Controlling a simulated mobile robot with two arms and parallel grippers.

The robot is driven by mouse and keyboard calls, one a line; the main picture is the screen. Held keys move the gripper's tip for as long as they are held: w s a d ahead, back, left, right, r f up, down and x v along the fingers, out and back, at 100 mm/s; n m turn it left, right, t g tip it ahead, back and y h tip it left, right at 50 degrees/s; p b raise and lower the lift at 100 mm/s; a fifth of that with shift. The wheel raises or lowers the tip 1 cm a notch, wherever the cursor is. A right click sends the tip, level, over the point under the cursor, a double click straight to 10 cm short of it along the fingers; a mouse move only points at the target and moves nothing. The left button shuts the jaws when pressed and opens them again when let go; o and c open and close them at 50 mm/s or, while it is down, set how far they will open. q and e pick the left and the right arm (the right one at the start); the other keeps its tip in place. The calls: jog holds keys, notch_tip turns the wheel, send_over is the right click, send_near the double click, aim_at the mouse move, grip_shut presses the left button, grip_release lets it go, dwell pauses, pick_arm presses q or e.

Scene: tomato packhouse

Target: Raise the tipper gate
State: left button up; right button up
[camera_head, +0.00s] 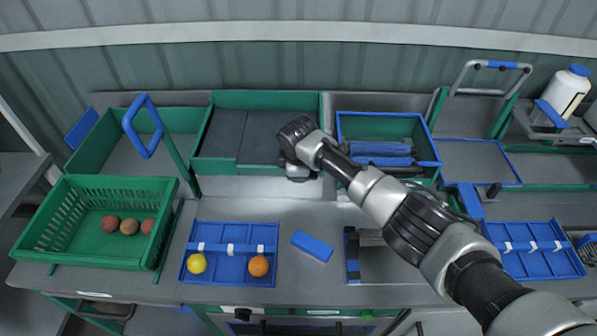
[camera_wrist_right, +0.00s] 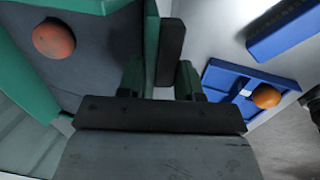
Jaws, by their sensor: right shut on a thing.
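My right gripper (camera_head: 292,170) is at the front right edge of the dark-floored green tray (camera_head: 265,97); my forearm and wrist hide part of that edge. In the right wrist view the fingers (camera_wrist_right: 162,82) are closed around a narrow green upright, with a dark grey bar (camera_wrist_right: 171,45) beside it. I take this upright to be the tipper gate at the tray's front; most of it is hidden. A reddish tomato (camera_wrist_right: 53,40) lies on the dark tray floor in the wrist view, hidden in the head view. My left gripper is not in view.
A green crate (camera_head: 60,256) with several tomatoes stands left, below a blue-topped lever (camera_head: 143,125). A blue divided tray (camera_head: 232,235) holds a yellow and an orange fruit. A blue block (camera_head: 312,246) lies beside it. A green bin (camera_head: 381,125) with blue pieces stands right of the gripper.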

jog(key=shift+w+f+g+b, duration=0.15)
jog(key=shift+g+b, duration=0.45)
jog(key=shift+b, duration=0.65)
dwell(1.2)
jog(key=o, duration=0.7)
jog(key=shift+w, duration=0.1)
jog(key=shift+r, duration=0.2)
jog(key=shift+r, duration=0.5)
notch_tip(320, 180, up, 10)
jog(key=s+b, duration=0.1)
jog(key=s, duration=0.1)
jog(key=shift+f+b, duration=0.25)
jog(key=shift+b, duration=0.1)
jog(key=shift+d, duration=0.1)
